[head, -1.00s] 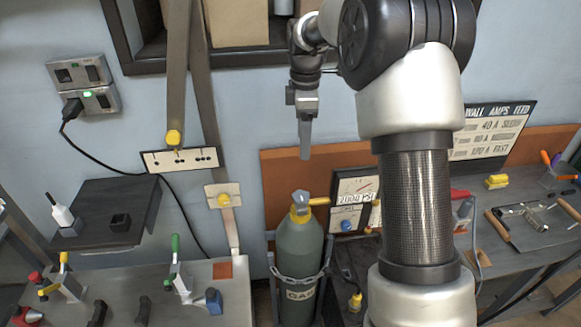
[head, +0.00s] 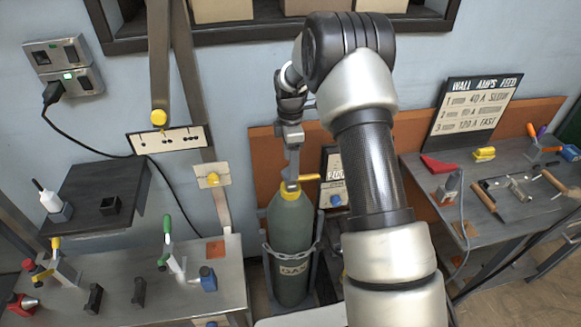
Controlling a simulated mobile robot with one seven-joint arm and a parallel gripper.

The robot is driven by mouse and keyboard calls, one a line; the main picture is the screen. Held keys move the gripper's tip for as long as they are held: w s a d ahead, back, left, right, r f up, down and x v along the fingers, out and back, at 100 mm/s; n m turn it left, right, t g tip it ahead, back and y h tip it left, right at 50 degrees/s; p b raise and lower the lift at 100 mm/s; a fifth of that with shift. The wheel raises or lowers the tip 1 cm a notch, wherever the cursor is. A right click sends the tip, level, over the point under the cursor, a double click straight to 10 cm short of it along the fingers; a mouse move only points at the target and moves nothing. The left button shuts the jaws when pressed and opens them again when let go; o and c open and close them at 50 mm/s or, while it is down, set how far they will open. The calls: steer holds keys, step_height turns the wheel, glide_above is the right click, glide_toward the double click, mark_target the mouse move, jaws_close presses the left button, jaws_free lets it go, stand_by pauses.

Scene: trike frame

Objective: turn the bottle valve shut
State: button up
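The gas bottle (head: 291,240) is a grey-green cylinder marked GAS, standing upright behind a chain. The bottle valve (head: 290,190) on its top has a yellow collar, and a yellow piece (head: 309,178) sticks out to the right. My gripper (head: 292,177) points straight down over the valve, its fingertips at or just in front of the valve top. The fingers show edge-on as one grey shape and cover the grey valve knob. I cannot tell whether they are around it or touching it, or whether they are open or shut.
A dark welder box with a dial (head: 333,165) stands right of the bottle, partly behind my arm. A metal bench (head: 215,290) with clamps is at left. A workbench (head: 500,225) with tools is at right. The wall sign (head: 476,103) stands behind it.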

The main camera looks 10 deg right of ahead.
steer(key=shift+f, duration=1.5)
steer(key=shift+c, duration=0.4)
steer(key=c, duration=1)
steer(key=shift+o, duration=0.2)
